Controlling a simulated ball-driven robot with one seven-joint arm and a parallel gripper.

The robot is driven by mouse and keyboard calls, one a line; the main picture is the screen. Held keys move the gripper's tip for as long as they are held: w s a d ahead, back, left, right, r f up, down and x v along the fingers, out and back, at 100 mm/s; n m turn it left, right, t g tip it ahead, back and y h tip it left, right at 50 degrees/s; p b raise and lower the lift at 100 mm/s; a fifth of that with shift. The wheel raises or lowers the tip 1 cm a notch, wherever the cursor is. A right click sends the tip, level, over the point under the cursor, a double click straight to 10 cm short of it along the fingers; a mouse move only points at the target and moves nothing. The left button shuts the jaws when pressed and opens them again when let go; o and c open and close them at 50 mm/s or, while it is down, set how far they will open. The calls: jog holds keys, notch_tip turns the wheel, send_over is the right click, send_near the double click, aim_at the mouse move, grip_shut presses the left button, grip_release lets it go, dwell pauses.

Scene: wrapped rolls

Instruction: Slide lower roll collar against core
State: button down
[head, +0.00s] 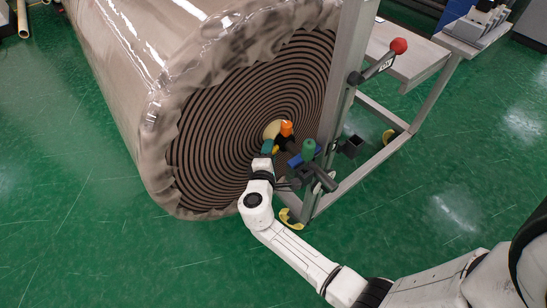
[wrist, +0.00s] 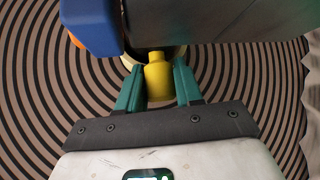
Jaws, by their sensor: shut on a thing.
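The large wrapped roll (head: 235,120) faces me with its brown and black spiral end. Its pale core (head: 271,129) shows at the centre, and partly in the wrist view, behind other parts. My gripper (head: 268,147) is at the core, its teal fingers shut on a yellow knob (wrist: 158,80). In the wrist view the knob sits upright between the fingers, in front of the core opening. An orange cap (head: 287,128), a blue part (head: 295,160) and a green knob (head: 308,148) stand close to the right. I cannot tell where the collar's edge meets the core.
A grey metal post (head: 345,80) rises just right of the roll's end, with a red-knobbed lever (head: 398,47) on it. A dark part crosses the top of the wrist view, close above the fingers. The green floor (head: 70,240) at front left is clear.

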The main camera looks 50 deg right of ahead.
jog(key=shift+w, duration=0.2)
jog(key=c, duration=0.8)
grip_release()
jog(key=v, duration=1)
jog(key=shift+s+a, duration=0.2)
jog(key=shift+a, duration=0.1)
